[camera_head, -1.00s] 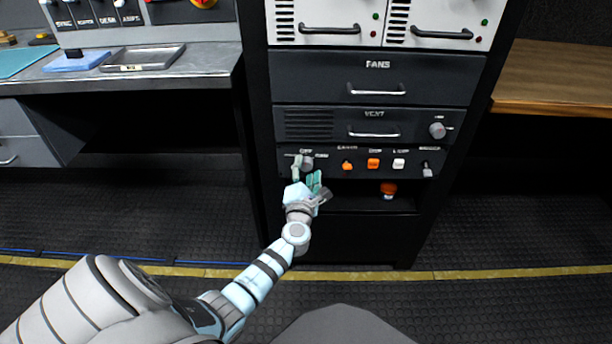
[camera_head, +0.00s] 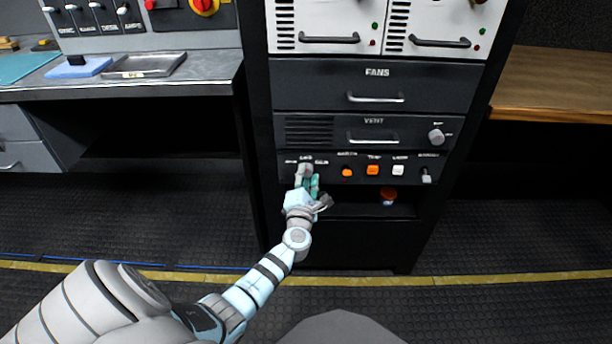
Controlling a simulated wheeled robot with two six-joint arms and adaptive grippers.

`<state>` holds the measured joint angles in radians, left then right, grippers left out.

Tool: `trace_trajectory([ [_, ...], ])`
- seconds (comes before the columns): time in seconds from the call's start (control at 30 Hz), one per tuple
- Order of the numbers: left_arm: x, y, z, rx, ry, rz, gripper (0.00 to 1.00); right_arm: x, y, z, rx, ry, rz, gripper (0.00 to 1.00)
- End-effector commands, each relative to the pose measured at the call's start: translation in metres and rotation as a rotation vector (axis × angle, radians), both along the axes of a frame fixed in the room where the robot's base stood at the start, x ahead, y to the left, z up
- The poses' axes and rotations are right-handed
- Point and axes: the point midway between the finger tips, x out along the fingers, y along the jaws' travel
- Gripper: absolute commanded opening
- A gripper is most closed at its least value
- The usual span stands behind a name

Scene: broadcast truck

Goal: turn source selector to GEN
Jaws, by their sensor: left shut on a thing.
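The source selector is a small grey knob (camera_head: 307,169) at the left end of the dark control panel (camera_head: 330,178) low in the rack. Small labels stand around it, too blurred to read surely. My left gripper (camera_head: 307,178) reaches up from below and is shut on the knob, with a greenish finger on each side. The fingers hide the lower part of the knob, and I cannot tell which label it points at. My right gripper is not in view.
To the right on the same panel sit orange buttons (camera_head: 372,170), a white button (camera_head: 398,170) and a toggle switch (camera_head: 426,175). A metal desk (camera_head: 215,75) stands left.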

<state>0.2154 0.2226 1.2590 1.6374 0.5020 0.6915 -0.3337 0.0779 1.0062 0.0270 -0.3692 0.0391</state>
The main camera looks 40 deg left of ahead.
Motion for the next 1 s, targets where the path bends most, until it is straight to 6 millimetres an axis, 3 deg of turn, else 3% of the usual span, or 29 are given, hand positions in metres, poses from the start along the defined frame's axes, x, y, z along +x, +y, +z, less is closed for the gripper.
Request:
trace_trajectory([
  [0.7, 0.001, -0.002, 0.002, 0.479, 0.368, -0.001, 0.04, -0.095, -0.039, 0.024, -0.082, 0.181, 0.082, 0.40],
  [1.0, 0.001, -0.002, 0.000, 0.664, 0.509, -0.001, 0.04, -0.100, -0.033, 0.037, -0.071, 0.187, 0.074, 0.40],
])
